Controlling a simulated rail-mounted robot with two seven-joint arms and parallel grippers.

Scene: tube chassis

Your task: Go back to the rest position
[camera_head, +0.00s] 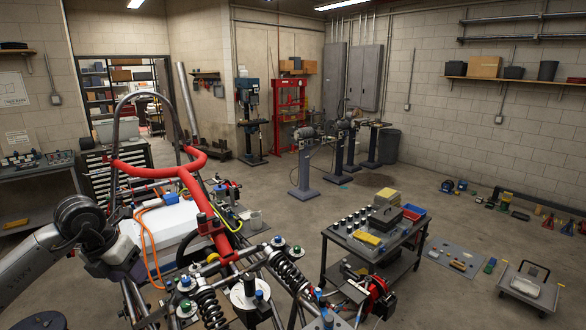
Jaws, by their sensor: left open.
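My left arm comes in from the left edge, and my left gripper (122,266) is at the lower left, close to the tube chassis (178,172). The gripper is small in view and partly mixed with the chassis tubes behind it. I see nothing held in it, and it is open. I cannot tell whether it touches the chassis. The chassis has red padded bars, grey metal tubes and coil-over shocks (287,268). My right gripper is not in view.
A dark cart (345,268) with cups, boxes and bins stands right of the chassis. A mat (452,258) and a low platform trolley (530,290) lie farther right. Grinders on pedestals (304,170) stand behind. The floor between chassis and pedestals is clear.

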